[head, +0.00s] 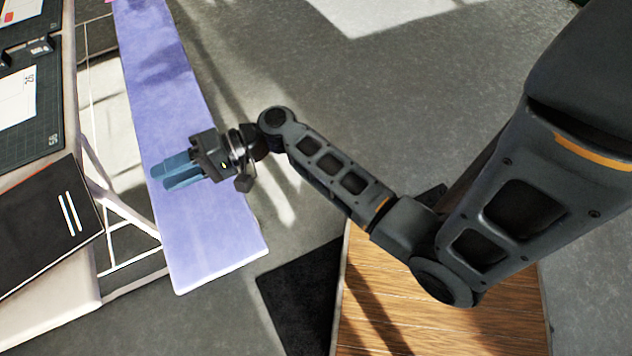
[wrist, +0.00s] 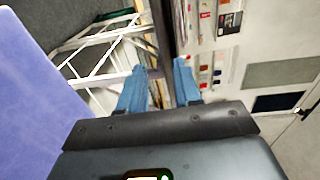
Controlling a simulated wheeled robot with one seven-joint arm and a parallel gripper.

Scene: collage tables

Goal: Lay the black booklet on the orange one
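A black booklet (head: 40,226) with two short white stripes lies flat near the right edge of the pale table at left in the head view. Its left part is cut off by the frame. I cannot make out an orange booklet in either view. My gripper (head: 168,176) has blue fingers and is above the long purple bench top, to the right of the black booklet and apart from it. In the wrist view, the fingers of my gripper (wrist: 160,88) stand apart with nothing between them.
The pale table (head: 50,306) also holds a dark green cutting mat (head: 45,140) with white sheets on it. The purple bench (head: 215,235) looks bare. White frame legs (head: 128,222) stand between them. A wooden surface (head: 375,310) is at lower right.

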